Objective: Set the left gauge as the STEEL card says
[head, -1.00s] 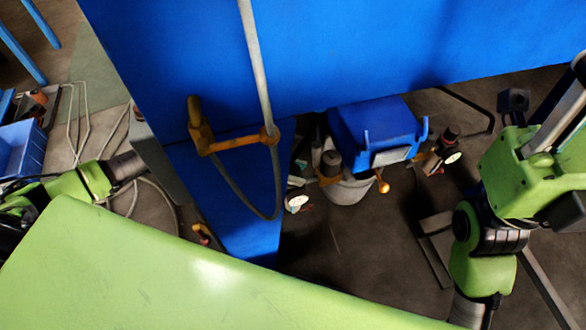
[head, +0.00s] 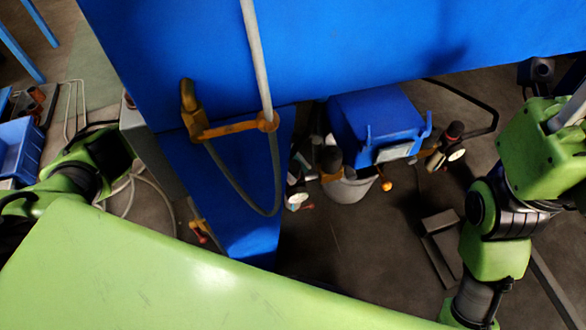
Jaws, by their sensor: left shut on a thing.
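Under the blue panel, a white-faced gauge (head: 297,199) with a red knob stands low at the left of a blue machine (head: 372,120). A second white-faced gauge (head: 455,155) stands at its right. The dials are too small to read. I cannot make out a STEEL card or its writing. My left arm comes in from the left and its dark end, with the left gripper (head: 115,150), is beside the grey side of the blue cabinet. The fingertips and what they hold are hidden. My right arm is at the right; its gripper does not show.
A large blue panel (head: 330,50) fills the top, with an orange-brown handle (head: 230,128) and a grey hose (head: 256,60). A blue crate (head: 20,150) is at the far left. Dark floor is open at lower centre.

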